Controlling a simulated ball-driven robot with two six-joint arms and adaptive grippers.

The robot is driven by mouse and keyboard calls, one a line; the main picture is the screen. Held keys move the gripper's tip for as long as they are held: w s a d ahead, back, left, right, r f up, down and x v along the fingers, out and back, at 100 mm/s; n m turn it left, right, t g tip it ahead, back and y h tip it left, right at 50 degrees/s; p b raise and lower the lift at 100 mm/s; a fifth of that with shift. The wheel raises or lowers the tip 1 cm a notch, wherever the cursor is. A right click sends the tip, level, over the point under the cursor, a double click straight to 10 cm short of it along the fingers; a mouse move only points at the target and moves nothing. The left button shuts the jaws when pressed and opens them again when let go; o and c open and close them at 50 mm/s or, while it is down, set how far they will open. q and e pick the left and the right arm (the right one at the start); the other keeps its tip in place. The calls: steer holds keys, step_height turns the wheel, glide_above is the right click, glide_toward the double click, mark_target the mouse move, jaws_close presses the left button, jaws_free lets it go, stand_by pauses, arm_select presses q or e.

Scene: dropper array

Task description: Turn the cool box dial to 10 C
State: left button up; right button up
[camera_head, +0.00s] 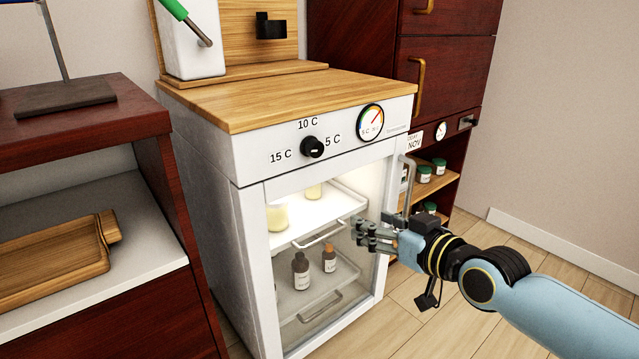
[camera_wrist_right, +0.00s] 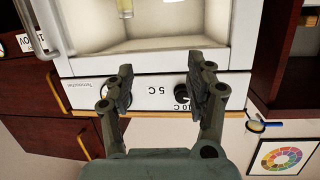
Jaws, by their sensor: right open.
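The cool box (camera_head: 221,165) is a white cabinet with a wooden top. Its black dial (camera_head: 312,147) sits on the front panel, with labels 15 C at left, 10 C above and 5 C at right. A small pale mark shows on the dial, but I cannot tell exactly where it points. My right gripper (camera_head: 362,232) is open and empty in front of the glass door, below and right of the dial, apart from it. In the upside-down right wrist view, the dial (camera_wrist_right: 181,92) shows beside one finger of the open gripper (camera_wrist_right: 166,76), partly hidden by it. My left gripper is not in view.
A round gauge (camera_head: 370,122) is right of the dial. A vertical door handle (camera_head: 406,183) stands near my right gripper. Bottles (camera_head: 301,270) stand on shelves inside. A dark red cabinet (camera_head: 85,130) is at left, another at back right. The floor at right is clear.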

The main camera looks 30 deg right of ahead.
mark_target(318, 152)
step_height(318, 152, up, 9)
steer(key=w+a+n+t+y+b, duration=0.2)
steer(key=a, duration=0.1)
steer(key=b+x, duration=0.1)
steer(key=x, duration=0.2)
steer(key=b+x, duration=0.2)
steer(key=x, duration=0.1)
steer(key=r+b+x, duration=0.1)
steer(key=x, duration=0.2)
steer(key=shift+w+b, duration=0.3)
steer(key=shift+w, duration=0.15)
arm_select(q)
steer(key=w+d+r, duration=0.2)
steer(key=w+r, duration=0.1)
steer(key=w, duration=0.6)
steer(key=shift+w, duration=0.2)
arm_select(e)
steer(key=shift+w+a, duration=0.1)
steer(key=shift+w, duration=0.45)
jaws_close()
